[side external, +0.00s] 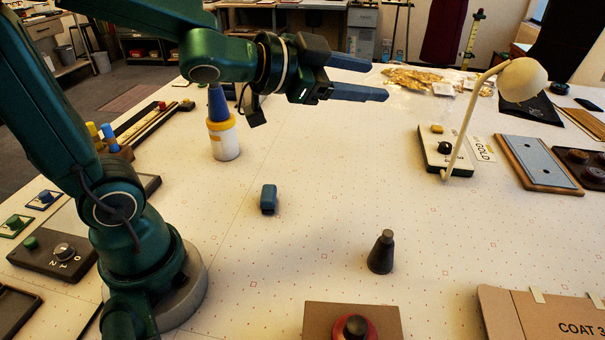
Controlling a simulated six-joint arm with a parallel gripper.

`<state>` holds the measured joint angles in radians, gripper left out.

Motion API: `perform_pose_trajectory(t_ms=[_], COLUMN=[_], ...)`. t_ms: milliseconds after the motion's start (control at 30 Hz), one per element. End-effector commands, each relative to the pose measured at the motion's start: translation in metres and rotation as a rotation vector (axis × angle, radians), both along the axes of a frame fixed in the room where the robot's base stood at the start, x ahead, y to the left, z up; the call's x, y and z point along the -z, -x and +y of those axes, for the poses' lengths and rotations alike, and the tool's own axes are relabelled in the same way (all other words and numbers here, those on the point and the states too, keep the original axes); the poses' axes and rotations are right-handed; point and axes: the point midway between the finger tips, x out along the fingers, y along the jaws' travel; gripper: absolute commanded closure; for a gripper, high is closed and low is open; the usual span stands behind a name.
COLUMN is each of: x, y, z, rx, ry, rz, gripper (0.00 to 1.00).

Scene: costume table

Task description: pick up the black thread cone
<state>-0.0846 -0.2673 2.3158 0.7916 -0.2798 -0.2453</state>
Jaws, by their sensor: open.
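The black thread cone (381,253) stands upright on the white table, right of centre and toward the front. My gripper (385,80) is raised over the back part of the table, pointing right. Its two fingers are apart with nothing between them. It is well above and behind the cone in the picture, not touching it. The cone is in full view.
A small blue block (269,198) lies left of the cone. A box with a red-ringed black knob (355,327) and a cardboard piece (548,315) are at the front. A cream lamp (523,80) stands right. The table around the cone is clear.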

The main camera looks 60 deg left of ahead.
Motion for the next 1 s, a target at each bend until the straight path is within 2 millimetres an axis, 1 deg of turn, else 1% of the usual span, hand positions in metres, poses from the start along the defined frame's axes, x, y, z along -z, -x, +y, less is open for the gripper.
perform_pose_trajectory(t_ms=[33, 100, 167, 200, 267, 333, 400, 500, 600, 700, 867, 1000], x=[0.011, 0.024, 0.039, 0.050, 0.067, 0.088, 0.108, 0.135, 0.158, 0.174, 0.186, 0.191], y=[-0.010, -0.017, -0.018, -0.017, -0.012, -0.003, 0.008, 0.024, 0.035, 0.038, 0.039, 0.031], z=[-0.010, -0.026, -0.039, -0.047, -0.058, -0.068, -0.075, -0.078, -0.076, -0.073, -0.073, -0.085], rx=[0.083, 0.208, 0.314, 0.383, 0.485, 0.593, 0.687, 0.780, 0.811, 0.798, 0.782, 0.781], ry=[-0.014, -0.022, -0.013, -0.002, 0.024, 0.069, 0.123, 0.199, 0.253, 0.287, 0.313, 0.311], rz=[0.001, 0.000, 0.012, 0.026, 0.055, 0.098, 0.147, 0.219, 0.284, 0.331, 0.358, 0.357], gripper=[0.44, 0.44, 0.44, 0.44, 0.44, 0.44, 0.44, 0.44, 0.44, 0.44, 0.44, 0.44])
